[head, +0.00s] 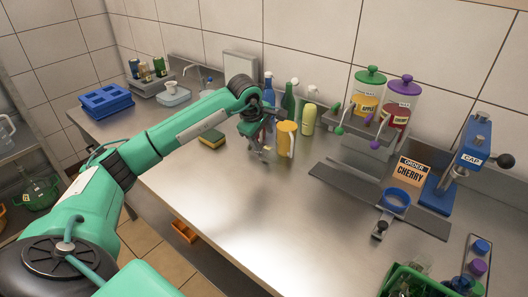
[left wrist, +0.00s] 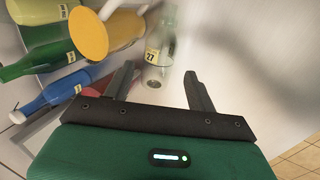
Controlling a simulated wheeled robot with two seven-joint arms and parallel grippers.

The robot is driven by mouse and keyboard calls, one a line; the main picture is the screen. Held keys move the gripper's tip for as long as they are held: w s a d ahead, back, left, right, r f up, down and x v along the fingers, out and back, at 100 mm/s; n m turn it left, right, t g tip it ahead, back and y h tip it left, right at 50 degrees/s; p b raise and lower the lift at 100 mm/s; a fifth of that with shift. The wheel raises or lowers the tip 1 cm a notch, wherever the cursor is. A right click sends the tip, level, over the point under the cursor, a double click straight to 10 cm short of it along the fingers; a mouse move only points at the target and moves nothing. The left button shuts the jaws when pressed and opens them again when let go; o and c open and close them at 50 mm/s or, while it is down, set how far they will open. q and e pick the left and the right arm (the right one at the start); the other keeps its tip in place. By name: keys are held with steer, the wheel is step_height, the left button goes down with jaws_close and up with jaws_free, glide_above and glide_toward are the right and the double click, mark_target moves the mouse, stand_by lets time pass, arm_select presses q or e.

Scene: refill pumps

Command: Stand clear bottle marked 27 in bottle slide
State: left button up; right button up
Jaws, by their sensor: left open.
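The clear bottle marked 27 (left wrist: 157,55) shows in the left wrist view with a yellow label, ahead of and between my left gripper's fingers, which are apart from it. In the head view I cannot make it out clearly behind my gripper. My left gripper (head: 260,152) is open and empty, low over the counter beside the yellow cylinder; it also shows in the left wrist view (left wrist: 156,80). The bottle slide looks like the dark rail (head: 345,186) with an empty blue ring (head: 396,200) on the counter at right. My right gripper is out of view.
The yellow cylinder (head: 286,141), a green bottle (head: 289,104) and a blue bottle (head: 269,90) crowd the gripper. Two pump jars, apple (head: 367,92) and red (head: 396,112), stand behind the rail. A blue cap press (head: 472,150) and order sign (head: 410,172) stand right.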

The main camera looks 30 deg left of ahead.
mark_target(266, 150)
arm_select(q)
steer(key=x, duration=0.4)
steer(key=shift+w+a+f+p, duration=0.1)
steer(key=shift+w+f+p, duration=0.05)
steer(key=shift+f+p, duration=0.3)
steer(key=x, duration=0.1)
steer(key=p+x, duration=0.1)
steer(key=x, duration=0.1)
steer(key=shift+w+a+f, duration=0.1)
steer(key=shift+a+f, duration=0.1)
steer(key=shift+f, duration=0.05)
steer(key=shift+w+f, duration=0.2)
steer(key=shift+f, duration=0.2)
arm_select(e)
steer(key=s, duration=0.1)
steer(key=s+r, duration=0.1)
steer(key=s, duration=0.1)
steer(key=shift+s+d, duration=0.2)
arm_select(q)
steer(key=shift+c, duration=0.3)
steer(key=c, duration=0.8)
steer(key=shift+o, duration=0.2)
steer(key=shift+r, duration=0.1)
